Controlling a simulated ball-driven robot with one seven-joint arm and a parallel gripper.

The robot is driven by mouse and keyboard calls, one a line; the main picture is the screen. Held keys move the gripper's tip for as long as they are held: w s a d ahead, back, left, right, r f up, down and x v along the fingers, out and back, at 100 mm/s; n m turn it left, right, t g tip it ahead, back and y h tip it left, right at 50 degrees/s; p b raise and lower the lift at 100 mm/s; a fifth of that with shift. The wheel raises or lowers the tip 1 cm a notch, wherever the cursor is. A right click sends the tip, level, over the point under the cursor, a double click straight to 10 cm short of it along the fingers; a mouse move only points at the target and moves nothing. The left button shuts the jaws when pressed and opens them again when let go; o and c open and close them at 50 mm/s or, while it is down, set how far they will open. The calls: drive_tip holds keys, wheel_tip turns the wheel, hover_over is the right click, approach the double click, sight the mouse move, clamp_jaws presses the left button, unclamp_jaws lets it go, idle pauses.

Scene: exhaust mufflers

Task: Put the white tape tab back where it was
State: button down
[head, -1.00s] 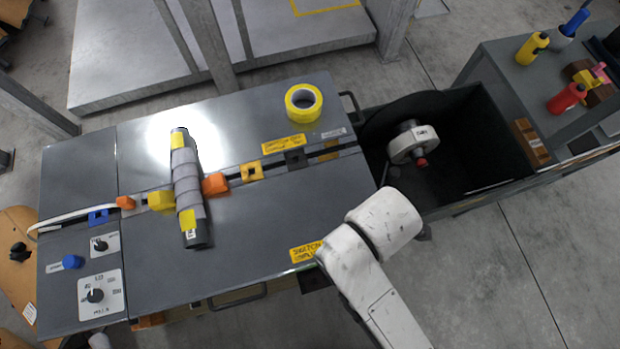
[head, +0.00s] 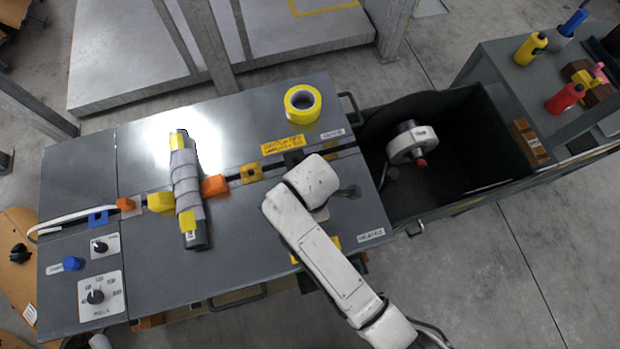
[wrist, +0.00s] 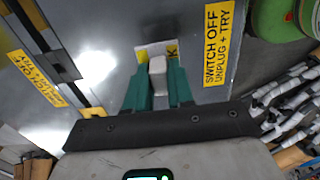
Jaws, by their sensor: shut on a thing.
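My gripper shows in the wrist view (wrist: 157,78), its two green fingers shut on a small whitish piece, the white tape tab (wrist: 157,68). A pale card or label with yellow and dark lettering (wrist: 155,49) shows just beyond the fingertips; I cannot tell whether the tab touches it. In the head view my white arm reaches over the right part of the grey bench (head: 245,235) and hides the fingertips and tab. A dark pipe (head: 195,240) wrapped in pale bands, with yellow patches near both ends, lies across the bench's middle.
A yellow tape roll (head: 302,103) lies at the bench's back right. Orange (head: 215,186) and yellow (head: 160,202) blocks flank the pipe. Beyond the right edge is a dark open bin (head: 465,150) holding a white reel (head: 411,145). Knobs (head: 95,297) sit front left.

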drive_tip(key=shift+w+a+f, duration=0.15)
drive_tip(key=shift+f, duration=1.75)
drive_tip(key=shift+f, duration=0.15)
drive_tip(key=c, duration=1)
unclamp_jaws()
wheel_tip(320, 180, up, 12)
drive_tip(key=shift+r, duration=0.2)
